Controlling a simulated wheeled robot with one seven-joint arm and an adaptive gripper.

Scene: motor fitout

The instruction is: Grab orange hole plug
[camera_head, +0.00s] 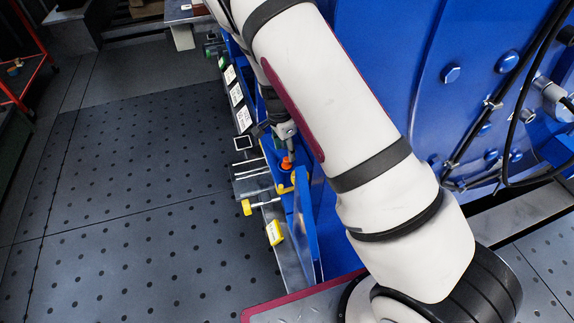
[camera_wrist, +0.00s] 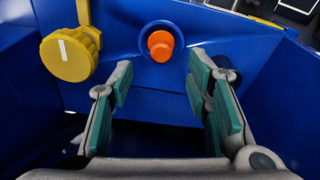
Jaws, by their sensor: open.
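The orange hole plug (camera_wrist: 160,44) sits in a round seat on a blue panel (camera_wrist: 120,95) in the wrist view. In the head view the orange plug (camera_head: 286,163) shows just below my gripper (camera_head: 288,142), beside my arm. In the wrist view my gripper (camera_wrist: 157,85) is open, its green-padded fingers apart and nothing between them. The plug lies beyond the fingertips, between their lines and slightly above them in the picture. The fingers do not appear to touch it.
A yellow knob (camera_wrist: 70,53) stands close to the left finger in the wrist view. Blue walls rise on both sides. In the head view, labelled boxes (camera_head: 236,95) line the blue machine's edge, and a yellow-ended handle (camera_head: 247,207) sticks out left. The dark floor (camera_head: 130,200) is clear.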

